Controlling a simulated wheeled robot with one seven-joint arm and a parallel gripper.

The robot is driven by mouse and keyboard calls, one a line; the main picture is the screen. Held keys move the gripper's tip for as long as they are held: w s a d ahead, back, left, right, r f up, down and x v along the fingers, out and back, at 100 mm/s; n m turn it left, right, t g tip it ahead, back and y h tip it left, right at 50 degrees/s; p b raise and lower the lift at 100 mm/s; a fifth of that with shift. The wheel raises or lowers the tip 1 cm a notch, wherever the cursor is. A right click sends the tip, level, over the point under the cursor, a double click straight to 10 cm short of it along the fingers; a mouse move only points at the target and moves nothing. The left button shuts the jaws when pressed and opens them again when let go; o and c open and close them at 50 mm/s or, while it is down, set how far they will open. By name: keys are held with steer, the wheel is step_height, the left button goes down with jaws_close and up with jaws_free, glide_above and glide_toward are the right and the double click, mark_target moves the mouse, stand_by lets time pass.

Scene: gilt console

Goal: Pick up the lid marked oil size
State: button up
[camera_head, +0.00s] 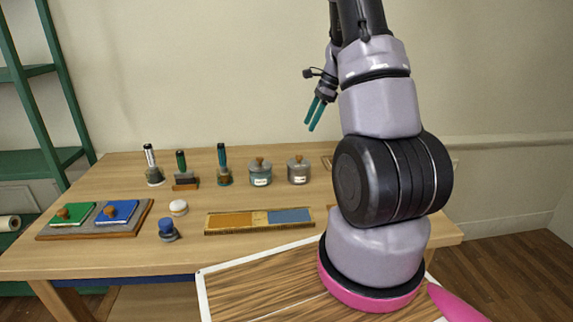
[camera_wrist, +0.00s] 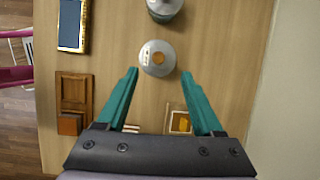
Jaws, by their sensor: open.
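Two grey lidded jars stand near the back of the table, a left jar (camera_head: 260,173) and a right jar (camera_head: 299,171). Each lid has a brown knob and each jar a pale label, too small to read, so I cannot tell which is oil size. My gripper (camera_head: 314,117) is open and empty, above the table near the right jar. In the wrist view, my gripper (camera_wrist: 160,88) has its teal fingers apart. The right jar's lid (camera_wrist: 148,57) lies just beyond the fingertips, roughly centred. The left jar (camera_wrist: 166,10) is cut by the top edge.
A two-colour tray (camera_head: 259,231) lies in front of the jars. Brushes (camera_head: 223,165) stand left of them. A board (camera_head: 145,215) with green and blue blocks lies far left. Wooden boxes (camera_wrist: 75,92) sit near my gripper. The wall is close behind.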

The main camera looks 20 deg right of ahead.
glide_above(299, 156)
steer(key=d, duration=0.2)
step_height(299, 156, down, 6)
steer(key=shift+f, duration=0.25)
steer(key=x, duration=0.5)
steer(key=shift+s+d+f, duration=0.3)
steer(key=shift+f, duration=0.15)
steer(key=shift+c, duration=0.3)
jaws_close()
